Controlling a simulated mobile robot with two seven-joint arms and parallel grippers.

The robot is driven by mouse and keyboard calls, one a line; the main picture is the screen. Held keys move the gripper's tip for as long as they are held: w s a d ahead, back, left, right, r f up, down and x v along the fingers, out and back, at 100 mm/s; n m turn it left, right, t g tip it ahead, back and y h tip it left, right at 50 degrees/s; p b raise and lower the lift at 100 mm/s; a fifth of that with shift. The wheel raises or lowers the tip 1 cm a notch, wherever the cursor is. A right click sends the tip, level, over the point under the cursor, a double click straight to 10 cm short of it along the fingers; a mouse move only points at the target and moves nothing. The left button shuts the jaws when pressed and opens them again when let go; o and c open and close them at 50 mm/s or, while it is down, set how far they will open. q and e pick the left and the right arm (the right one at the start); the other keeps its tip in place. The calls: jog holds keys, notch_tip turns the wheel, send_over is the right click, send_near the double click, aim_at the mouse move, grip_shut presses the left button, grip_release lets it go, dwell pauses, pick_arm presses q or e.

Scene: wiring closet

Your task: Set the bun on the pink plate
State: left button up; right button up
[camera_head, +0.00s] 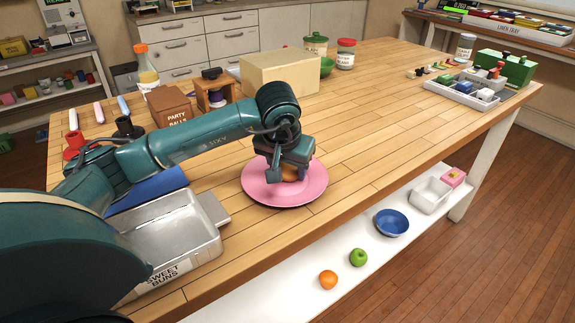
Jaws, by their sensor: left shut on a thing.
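The pink plate (270,193) lies flat on the wooden table near its front edge. My left gripper (286,172) is directly over the plate, pointing down, and is shut on the bun (291,174). Only a little of the brown bun shows between and below the fingers. The bun is low over the middle of the plate; I cannot tell whether it touches it. My right gripper is not in view.
A metal tray (209,245) labelled "SWEET BUNS" stands left of the plate. Behind are a "PARTY BALLS" box (168,107), a beige box (281,72) and jars. A parts tray (467,91) sits at right. Table right of the plate is clear.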

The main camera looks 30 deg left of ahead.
pick_arm(q)
jog(key=shift+f, duration=0.2)
jog(key=o, duration=1)
jog(key=shift+c, duration=0.2)
jog(key=shift+r, duration=0.1)
jog(key=shift+s+r, duration=0.1)
jog(key=shift+r, duration=0.4)
jog(key=v, duration=1.1)
jog(key=shift+s+r, duration=0.1)
